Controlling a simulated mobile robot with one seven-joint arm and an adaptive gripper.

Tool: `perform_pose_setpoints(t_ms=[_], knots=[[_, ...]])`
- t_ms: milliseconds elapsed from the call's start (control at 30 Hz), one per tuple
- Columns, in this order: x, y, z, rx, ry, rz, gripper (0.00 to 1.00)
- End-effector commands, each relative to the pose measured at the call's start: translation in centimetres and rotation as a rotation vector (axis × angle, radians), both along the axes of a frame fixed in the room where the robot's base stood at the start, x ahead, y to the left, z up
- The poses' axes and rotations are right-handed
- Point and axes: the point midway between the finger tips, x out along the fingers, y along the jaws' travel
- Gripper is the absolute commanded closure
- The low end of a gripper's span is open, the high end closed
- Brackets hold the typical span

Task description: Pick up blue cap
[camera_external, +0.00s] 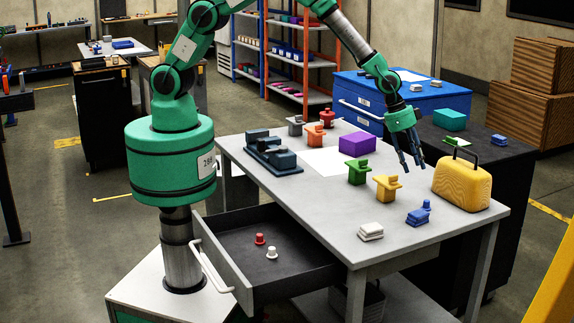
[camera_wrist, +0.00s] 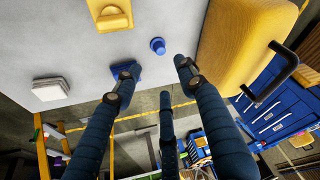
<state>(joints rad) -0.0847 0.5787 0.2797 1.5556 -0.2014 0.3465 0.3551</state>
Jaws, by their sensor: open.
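The blue cap (camera_external: 427,205) is a small round knob standing on the grey table beside a blue block (camera_external: 417,217), near the table's front right. In the wrist view the cap (camera_wrist: 157,46) sits on the pale tabletop between the lines of my fingers, with the blue block (camera_wrist: 126,73) to its lower left, partly behind a finger. My gripper (camera_external: 412,160) is open and empty, its dark fingers pointing down above the table, behind and above the cap. The fingers (camera_wrist: 153,86) are spread in the wrist view and apart from the cap.
A yellow case (camera_external: 462,184) with a dark handle stands right of the cap. A yellow part (camera_external: 386,188), a green part (camera_external: 358,172) and white blocks (camera_external: 371,231) stand to the left. An open drawer (camera_external: 222,262) holds a red and a white cap.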

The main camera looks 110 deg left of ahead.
Motion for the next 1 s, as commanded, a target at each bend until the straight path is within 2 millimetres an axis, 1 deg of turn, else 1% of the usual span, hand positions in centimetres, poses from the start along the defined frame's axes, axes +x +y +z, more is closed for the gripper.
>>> perform_pose_setpoints(t_ms=[167,600,800,1000], knots=[[0.5,-0.1,-1.4,0.0,0.002,0.0,0.59],[2.6,-0.3,-6.4,0.0,0.001,0.001,0.59],[3.1,-0.3,-7.6,0.0,0.001,0.0,0.59],[3.2,-0.3,-7.7,0.0,0.0,0.0,0.59]])
